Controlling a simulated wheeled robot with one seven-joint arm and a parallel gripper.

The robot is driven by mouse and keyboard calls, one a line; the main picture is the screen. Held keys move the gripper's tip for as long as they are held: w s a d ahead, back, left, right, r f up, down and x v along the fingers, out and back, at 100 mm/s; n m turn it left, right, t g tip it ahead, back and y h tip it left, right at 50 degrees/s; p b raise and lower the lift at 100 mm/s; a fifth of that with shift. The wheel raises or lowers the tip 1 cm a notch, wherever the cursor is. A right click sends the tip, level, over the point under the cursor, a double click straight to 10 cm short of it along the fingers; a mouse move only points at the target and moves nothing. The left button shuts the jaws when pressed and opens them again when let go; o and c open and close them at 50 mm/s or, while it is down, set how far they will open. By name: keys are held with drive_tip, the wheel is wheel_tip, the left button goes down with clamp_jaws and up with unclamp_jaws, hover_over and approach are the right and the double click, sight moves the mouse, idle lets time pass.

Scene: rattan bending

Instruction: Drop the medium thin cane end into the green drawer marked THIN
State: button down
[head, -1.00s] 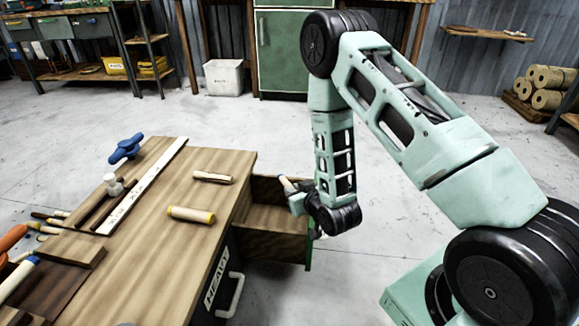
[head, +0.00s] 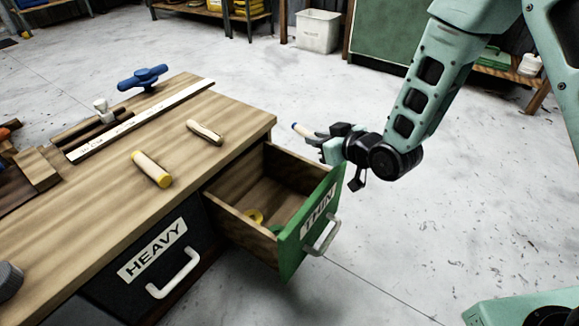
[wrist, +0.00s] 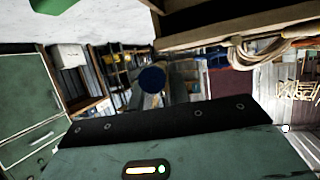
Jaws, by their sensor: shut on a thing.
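My gripper (head: 328,143) is shut on a cane end (head: 306,132) with a blue tip. The tip points left, and in the wrist view the blue end face (wrist: 152,80) shows above the dark gripper edge. The green drawer marked THIN (head: 297,243) is pulled open at the bench's right side. In the head view my gripper is level with the drawer's far front corner and appears higher than its rim. I cannot tell whether the cane is over the opening.
On the bench top (head: 95,215) lie a yellow-ended cane piece (head: 151,168) and a plain pale piece (head: 204,132). A white ruler strip (head: 140,120) and a blue clamp knob (head: 143,77) are farther back. The HEAVY drawer (head: 150,260) is shut. The floor right of the drawer is clear.

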drive_tip(key=s+a+n+g+y+b, duration=0.2)
drive_tip(key=s+a+n+y+b, duration=0.1)
drive_tip(key=a, duration=0.5)
wheel_tip(320, 180, down, 6)
drive_tip(key=b, duration=0.5)
drive_tip(key=shift+r, duration=0.1)
drive_tip(key=c, duration=1.2)
unclamp_jaws()
drive_tip(key=shift+c, duration=0.2)
drive_tip(key=shift+g+h, duration=0.3)
drive_tip(key=shift+r, duration=0.1)
